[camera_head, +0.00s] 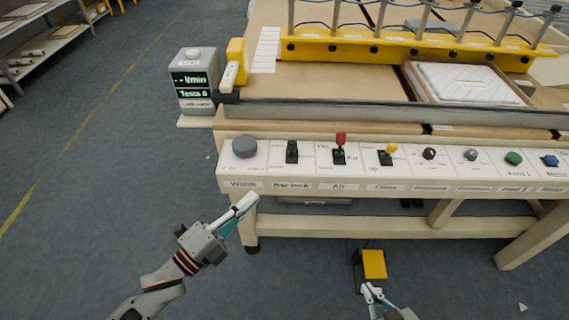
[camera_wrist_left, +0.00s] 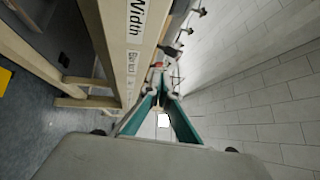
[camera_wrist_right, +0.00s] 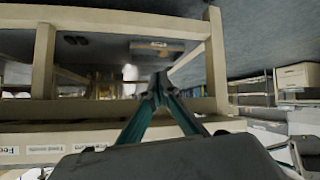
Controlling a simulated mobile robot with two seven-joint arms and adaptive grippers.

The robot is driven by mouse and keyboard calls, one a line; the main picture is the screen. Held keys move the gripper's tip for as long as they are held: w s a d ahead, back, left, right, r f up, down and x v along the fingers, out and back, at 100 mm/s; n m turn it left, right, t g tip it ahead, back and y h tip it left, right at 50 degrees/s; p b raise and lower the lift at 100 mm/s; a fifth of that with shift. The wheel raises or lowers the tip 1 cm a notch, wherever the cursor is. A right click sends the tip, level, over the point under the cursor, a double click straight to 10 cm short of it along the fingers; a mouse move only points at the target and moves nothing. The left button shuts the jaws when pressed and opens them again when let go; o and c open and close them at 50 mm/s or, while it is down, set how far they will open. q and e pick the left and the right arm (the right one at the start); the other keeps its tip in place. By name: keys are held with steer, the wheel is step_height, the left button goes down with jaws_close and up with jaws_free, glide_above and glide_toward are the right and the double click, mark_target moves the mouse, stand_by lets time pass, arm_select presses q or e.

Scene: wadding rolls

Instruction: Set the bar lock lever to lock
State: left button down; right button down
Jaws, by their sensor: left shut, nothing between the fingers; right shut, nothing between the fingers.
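The bar lock lever (camera_head: 292,151) is a black lever on the sloped white control panel (camera_head: 375,186), above a label reading "Bar lock". It stands between the grey Width knob and the red-tipped Air lever. My left gripper (camera_head: 250,201) is shut and empty, in front of and below the panel's left end, apart from the lever. In the left wrist view its fingertips (camera_wrist_left: 166,90) meet beside the panel's "Width" and bar lock labels. My right gripper (camera_head: 369,290) is shut and empty, low in front of the machine; its fingertips (camera_wrist_right: 158,82) also show in the right wrist view.
The grey Width knob (camera_head: 245,147), red-tipped Air lever (camera_head: 340,145) and yellow-tipped lever (camera_head: 388,153) sit close along the panel. A display box (camera_head: 194,80) stands at the table's left end. A yellow pedal (camera_head: 374,264) is on the floor.

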mark_target(292, 149)
arm_select(q)
steer(key=shift+s+d+r+m+g+h+b, duration=0.1)
steer(key=shift+d+r+m+g+h, duration=0.15)
steer(key=shift+m, duration=0.4)
steer(key=shift+s+d+r+m+g+h+b, duration=0.15)
steer(key=shift+m+h, duration=0.2)
steer(key=shift+m, duration=0.35)
steer(key=shift+w+d+r+m+g+h+b, duration=0.1)
steer(key=shift+d+m+h, duration=0.15)
steer(key=shift+m, duration=0.4)
arm_select(e)
steer(key=shift+f, duration=0.35)
steer(key=shift+s+f, duration=0.1)
steer(key=shift+s, duration=0.1)
arm_select(q)
steer(key=x, duration=1)
steer(key=shift+r+p, duration=0.15)
steer(key=shift+p, duration=0.2)
steer(key=shift+w+a+r, duration=0.1)
steer(key=shift+w+r, duration=0.15)
steer(key=shift+w, duration=0.7)
steer(key=shift+w+r, duration=0.3)
steer(key=shift+w, duration=0.6)
arm_select(e)
steer(key=shift+s+a, duration=0.1)
steer(key=shift+s, duration=0.05)
